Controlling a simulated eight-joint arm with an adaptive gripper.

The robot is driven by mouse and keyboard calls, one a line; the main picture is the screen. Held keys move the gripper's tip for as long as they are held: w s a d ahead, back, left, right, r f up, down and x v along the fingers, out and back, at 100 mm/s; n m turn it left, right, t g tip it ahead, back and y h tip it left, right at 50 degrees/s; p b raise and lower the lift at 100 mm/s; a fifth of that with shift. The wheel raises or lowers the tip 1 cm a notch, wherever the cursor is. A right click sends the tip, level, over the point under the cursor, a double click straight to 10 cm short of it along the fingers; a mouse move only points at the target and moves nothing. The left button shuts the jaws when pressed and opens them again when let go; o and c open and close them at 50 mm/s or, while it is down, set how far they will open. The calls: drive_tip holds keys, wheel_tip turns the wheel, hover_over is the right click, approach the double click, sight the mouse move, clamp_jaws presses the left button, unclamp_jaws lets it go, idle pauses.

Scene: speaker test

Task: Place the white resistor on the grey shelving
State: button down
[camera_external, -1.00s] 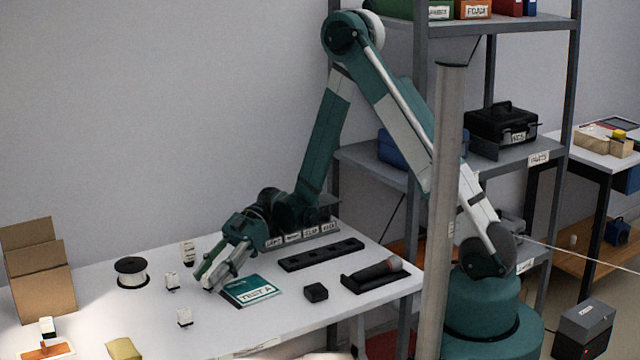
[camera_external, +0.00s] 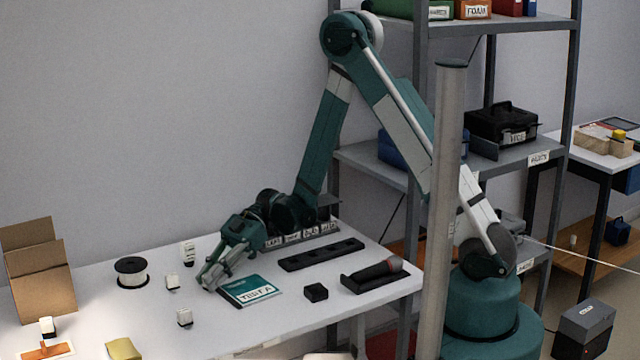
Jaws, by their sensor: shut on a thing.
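My gripper (camera_external: 210,280) is low over the white table, at the left edge of the teal TEST A card. Its fingers are shut on what seems to be the white resistor, which the fingers hide almost wholly, so its outline is not clear. Small white labelled blocks stand nearby: one behind (camera_external: 188,254), one just left (camera_external: 172,282) and one in front (camera_external: 184,317). The grey shelving (camera_external: 540,152) stands at the right behind my arm, with several levels. Its middle shelf holds a black case and a blue box.
The teal card (camera_external: 250,290), a black block (camera_external: 316,292), a black strip (camera_external: 321,254) and a dark tray (camera_external: 374,277) lie right of my gripper. A spool (camera_external: 131,272) and cardboard box (camera_external: 38,270) are left. A grey post (camera_external: 447,200) stands before the shelving.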

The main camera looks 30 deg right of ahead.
drive_tip(key=shift+r, duration=0.2)
drive_tip(key=shift+r+p, duration=1.3)
drive_tip(key=shift+r, duration=3.5)
drive_tip(key=shift+w, duration=0.1)
drive_tip(key=w+d+r+m+t+h, duration=0.1)
drive_tip(key=w+d+r+m+t, duration=0.1)
drive_tip(key=w+d+m+t, duration=1.3)
drive_tip(key=w+d+r+m+t+h, duration=0.1)
drive_tip(key=w+d+r+h, duration=0.1)
drive_tip(key=d, duration=0.7)
drive_tip(key=w+d+r+m+t+h, duration=0.1)
drive_tip(key=w+d+r+h, duration=0.1)
drive_tip(key=w+d, duration=0.3)
drive_tip(key=w+d+r+m+t+h, duration=0.1)
drive_tip(key=w+d+r+m+h, duration=0.1)
drive_tip(key=d, duration=1.2)
drive_tip(key=shift+w+r+h, duration=0.15)
drive_tip(key=shift+w+h, duration=0.5)
drive_tip(key=shift+h, duration=0.15)
